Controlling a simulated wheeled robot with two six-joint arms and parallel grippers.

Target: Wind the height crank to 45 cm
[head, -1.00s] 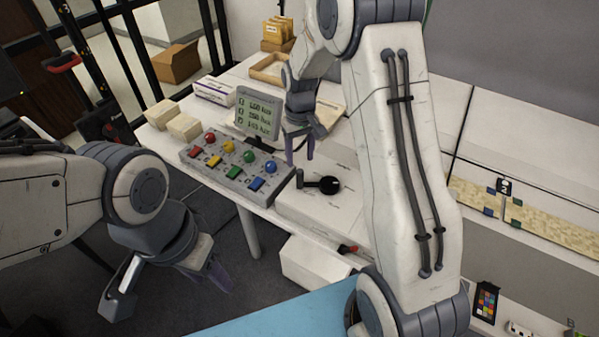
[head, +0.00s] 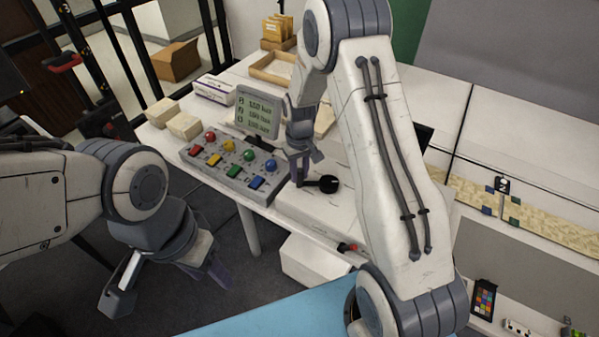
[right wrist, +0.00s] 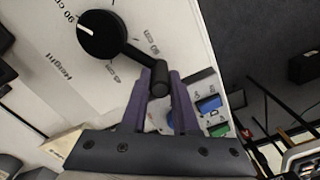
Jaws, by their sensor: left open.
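The height crank has a black round hub (head: 328,184) on a white panel, with a short arm pointing left in the head view. In the right wrist view the hub (right wrist: 101,36) bears a white mark, and its arm ends in a black handle (right wrist: 160,78). The scale around it shows "90 cm" and the word "HEIGHT"; other marks are too small to read surely. My right gripper (head: 299,180) is down at the handle. Its purple fingers (right wrist: 163,78) stand on either side of the handle; I cannot tell whether they grip it. My left gripper (head: 218,268) is open and empty, away from the table.
A grey button box (head: 232,163) with coloured knobs and switches stands left of the crank, close to my right gripper. A display (head: 257,112) stands behind it. White boxes (head: 184,126) and a wooden tray (head: 272,70) lie further back. A small red-tipped black item (head: 347,247) sits near the front edge.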

